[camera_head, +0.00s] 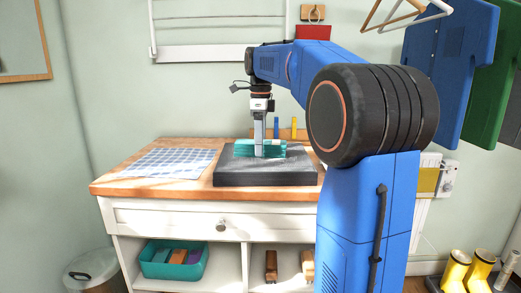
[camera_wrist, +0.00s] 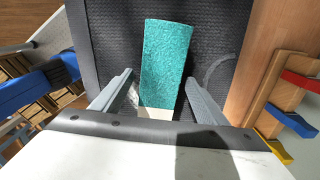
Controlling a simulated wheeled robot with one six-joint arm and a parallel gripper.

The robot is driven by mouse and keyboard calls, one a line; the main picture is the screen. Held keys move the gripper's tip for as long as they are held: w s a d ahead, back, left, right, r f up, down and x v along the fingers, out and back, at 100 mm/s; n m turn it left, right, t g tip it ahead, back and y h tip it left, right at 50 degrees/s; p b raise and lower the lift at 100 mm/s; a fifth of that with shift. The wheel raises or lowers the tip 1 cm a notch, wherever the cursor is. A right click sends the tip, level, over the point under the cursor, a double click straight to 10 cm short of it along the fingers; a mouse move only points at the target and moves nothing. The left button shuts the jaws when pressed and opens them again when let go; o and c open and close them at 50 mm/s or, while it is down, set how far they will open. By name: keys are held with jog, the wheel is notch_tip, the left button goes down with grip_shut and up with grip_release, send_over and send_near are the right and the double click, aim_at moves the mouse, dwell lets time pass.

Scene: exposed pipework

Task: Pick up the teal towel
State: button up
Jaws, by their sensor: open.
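The teal towel (camera_wrist: 166,65) is a rolled or folded strip lying on a dark grey textured mat or block (camera_wrist: 112,25). In the head view the teal towel (camera_head: 245,148) is on the dark block (camera_head: 265,178) on the wooden top of a white cabinet. My gripper (camera_wrist: 163,98) is open in the wrist view, one finger on each side of the towel's near end, with gaps on both sides. In the head view my gripper (camera_head: 260,154) points straight down at the towel and covers part of it. Contact with the towel is unclear.
A blue checked cloth (camera_head: 170,162) lies left of the block on the wooden top (camera_head: 125,180). Blue and yellow pegs (camera_head: 294,127) stand behind the block. A teal bin (camera_head: 173,260) sits on the shelf below. Coloured hooks (camera_wrist: 275,148) are at the right in the wrist view.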

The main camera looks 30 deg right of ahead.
jog(key=shift+f, duration=0.35)
jog(key=shift+c, duration=0.3)
jog(key=c, duration=1.1)
jog(key=shift+r, duration=0.15)
